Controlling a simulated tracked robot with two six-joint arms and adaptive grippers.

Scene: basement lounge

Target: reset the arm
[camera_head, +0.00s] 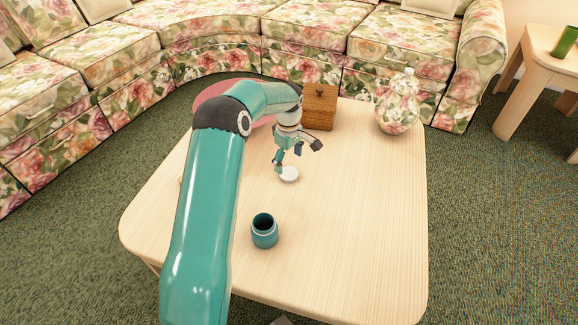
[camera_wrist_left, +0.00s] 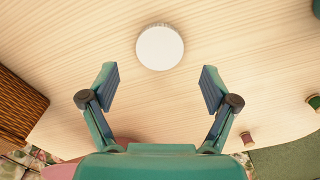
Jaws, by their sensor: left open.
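My left arm reaches over the wooden table (camera_head: 360,220) from the left. My left gripper (camera_head: 297,160) is open and empty, pointing down above the table top. A small white disc (camera_head: 289,174) lies flat on the table just below and in front of it. In the left wrist view the two fingers (camera_wrist_left: 160,88) are spread wide, and the white disc (camera_wrist_left: 160,47) lies ahead of them, apart from both. My right gripper is not in view.
A teal jar (camera_head: 265,232) with an open top stands nearer me. A brown wooden box (camera_head: 320,108), a floral lidded jar (camera_head: 397,105) and a pink round piece (camera_head: 208,95) are at the back. The table's right side is clear.

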